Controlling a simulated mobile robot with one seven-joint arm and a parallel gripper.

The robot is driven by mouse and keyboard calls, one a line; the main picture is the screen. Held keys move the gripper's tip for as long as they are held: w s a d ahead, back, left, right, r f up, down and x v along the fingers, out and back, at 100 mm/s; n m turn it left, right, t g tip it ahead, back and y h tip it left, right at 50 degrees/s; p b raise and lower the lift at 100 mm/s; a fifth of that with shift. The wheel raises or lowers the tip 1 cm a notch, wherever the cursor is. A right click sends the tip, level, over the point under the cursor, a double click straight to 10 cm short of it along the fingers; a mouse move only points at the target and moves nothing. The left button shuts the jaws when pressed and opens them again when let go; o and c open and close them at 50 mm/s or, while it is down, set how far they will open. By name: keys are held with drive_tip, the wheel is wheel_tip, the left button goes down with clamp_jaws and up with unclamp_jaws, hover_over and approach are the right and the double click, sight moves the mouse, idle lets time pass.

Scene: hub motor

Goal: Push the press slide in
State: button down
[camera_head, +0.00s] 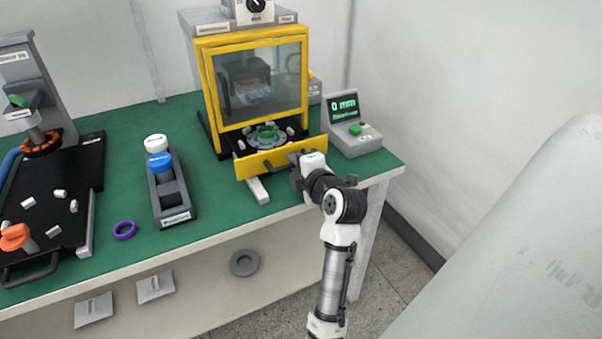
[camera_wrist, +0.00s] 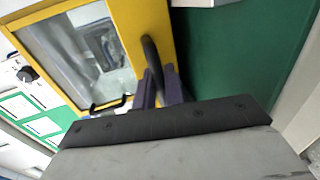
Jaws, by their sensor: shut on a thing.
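The press slide (camera_head: 250,165) has a yellow front and is out in front of the yellow-framed press (camera_head: 207,95). A round grey fixture (camera_head: 262,144) with a green centre and pale pieces around it sits on the slide. The slide's dark curved handle (camera_wrist: 151,58) rises between the purple fingers of my gripper (camera_wrist: 160,85) in the wrist view. My gripper (camera_head: 293,165) is shut on this handle at the slide's front. In the head view my gripper hides the handle's right part.
A control box with a green display (camera_head: 343,106) stands close right of the press. A holder with white and blue knobs (camera_head: 178,205) stands at left. A purple ring (camera_head: 124,230) lies near the bench's front edge. A black-based fixture (camera_head: 82,155) fills the far left.

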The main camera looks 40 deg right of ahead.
sight(273, 135)
drive_tip(key=r+b+x, duration=0.1)
drive_tip(key=x, duration=0.3)
drive_tip(key=b+x, duration=0.2)
drive_tip(key=x, duration=0.3)
drive_tip(key=r+b+x, duration=0.1)
drive_tip(key=b+x, duration=0.1)
drive_tip(key=x, duration=0.2)
drive_tip(key=shift+w+r, duration=0.25)
drive_tip(key=shift+w, duration=0.2)
drive_tip(key=shift+w+r, duration=0.2)
drive_tip(key=shift+w, duration=0.05)
drive_tip(key=c, duration=1.6)
unclamp_jaws()
drive_tip(key=shift+d, duration=0.1)
drive_tip(key=shift+s+f, duration=0.1)
drive_tip(key=b+v, duration=0.1)
drive_tip(key=v, duration=1.2)
drive_tip(key=shift+s, duration=0.25)
